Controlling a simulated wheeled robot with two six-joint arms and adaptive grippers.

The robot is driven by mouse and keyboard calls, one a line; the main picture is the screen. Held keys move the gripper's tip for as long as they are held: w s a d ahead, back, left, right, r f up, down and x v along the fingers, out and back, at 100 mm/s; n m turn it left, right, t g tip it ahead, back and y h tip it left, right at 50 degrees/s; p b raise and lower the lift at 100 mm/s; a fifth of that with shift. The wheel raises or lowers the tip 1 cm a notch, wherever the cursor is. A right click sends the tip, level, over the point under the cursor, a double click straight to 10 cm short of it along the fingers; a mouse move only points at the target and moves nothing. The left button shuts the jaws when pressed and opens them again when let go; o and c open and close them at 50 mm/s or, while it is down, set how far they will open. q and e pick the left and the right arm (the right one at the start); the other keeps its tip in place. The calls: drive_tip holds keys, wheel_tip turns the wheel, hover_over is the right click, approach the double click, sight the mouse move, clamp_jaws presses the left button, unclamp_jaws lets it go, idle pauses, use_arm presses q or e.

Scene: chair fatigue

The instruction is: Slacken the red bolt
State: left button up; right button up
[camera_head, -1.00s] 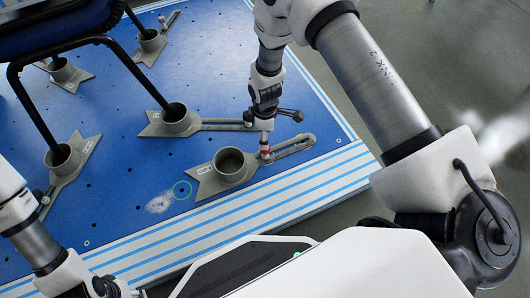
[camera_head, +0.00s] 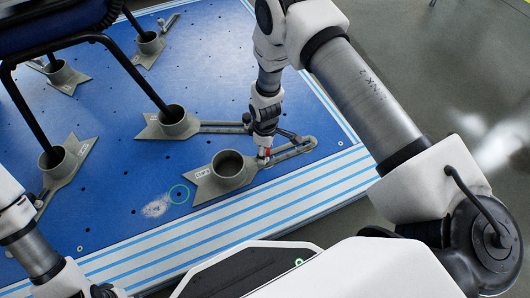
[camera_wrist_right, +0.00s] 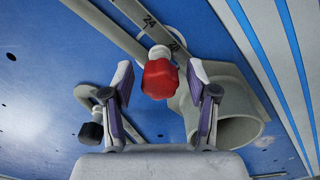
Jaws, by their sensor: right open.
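The red bolt (camera_head: 267,152) stands on the slotted arm of the front grey clamp (camera_head: 205,185), to the right of its round cup. In the right wrist view the red bolt head (camera_wrist_right: 160,79) sits between the fingers of my right gripper (camera_wrist_right: 161,72). Those fingers are open, with a gap on each side of the head. In the head view my right gripper (camera_head: 265,142) points down at the bolt, and its fingertips are hard to make out. My left gripper (camera_head: 104,291) shows only partly at the lower left edge, and its fingers cannot be made out.
The blue plate (camera_head: 110,200) has holes and white-and-blue stripes along its front edge. A dark chair frame (camera_head: 30,105) stands in other grey cups at the left. Another clamp's slotted arm (camera_head: 220,127) and a black-knobbed lever (camera_wrist_right: 91,132) lie close to my right gripper.

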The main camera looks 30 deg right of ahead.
drive_tip(key=shift+r+m, duration=0.15)
drive_tip(key=shift+m, duration=0.45)
use_arm(q)
drive_tip(key=shift+r, duration=0.35)
